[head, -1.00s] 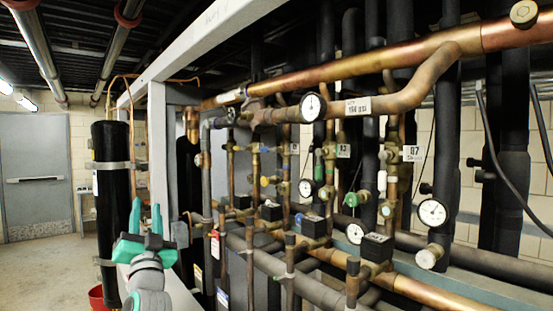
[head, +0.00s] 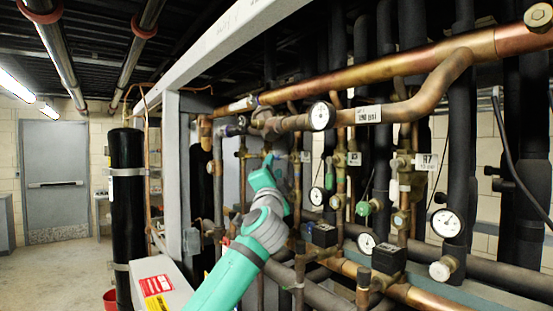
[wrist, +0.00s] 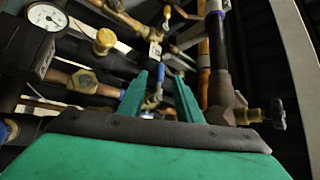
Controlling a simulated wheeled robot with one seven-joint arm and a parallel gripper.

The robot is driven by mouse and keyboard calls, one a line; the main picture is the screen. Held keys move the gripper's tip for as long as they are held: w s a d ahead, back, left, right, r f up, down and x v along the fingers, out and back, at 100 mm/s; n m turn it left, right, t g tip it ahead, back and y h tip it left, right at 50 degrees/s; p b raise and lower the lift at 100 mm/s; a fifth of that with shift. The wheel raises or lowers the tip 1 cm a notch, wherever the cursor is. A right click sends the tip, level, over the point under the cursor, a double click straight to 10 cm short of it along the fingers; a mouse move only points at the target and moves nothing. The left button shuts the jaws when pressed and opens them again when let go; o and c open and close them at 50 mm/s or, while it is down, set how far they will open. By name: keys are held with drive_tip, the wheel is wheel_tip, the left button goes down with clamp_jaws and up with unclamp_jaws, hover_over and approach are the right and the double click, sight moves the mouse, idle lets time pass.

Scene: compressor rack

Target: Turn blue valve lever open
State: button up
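My gripper (head: 273,165) is raised in front of the pipe rack in the head view, its fingers pointing into the pipes. In the wrist view, my gripper (wrist: 160,78) shows two green fingers spread apart with nothing held between them. A blue valve lever (wrist: 161,73) appears in the gap between the fingers, beyond the tips. More blue shows lower in the same gap, and I cannot tell whether it is the same lever. The fingers seem apart from the lever, though the depth is hard to judge. In the head view, my gripper and arm hide this part of the rack.
Copper and black pipes crowd the rack. A brass valve with a dark knob (wrist: 262,114) stands right of the fingers. A grey post (head: 172,185) and a black cylinder (head: 127,200) are at left.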

sight(280, 157)
drive_tip(key=shift+x, duration=3.75)
clamp_jaws()
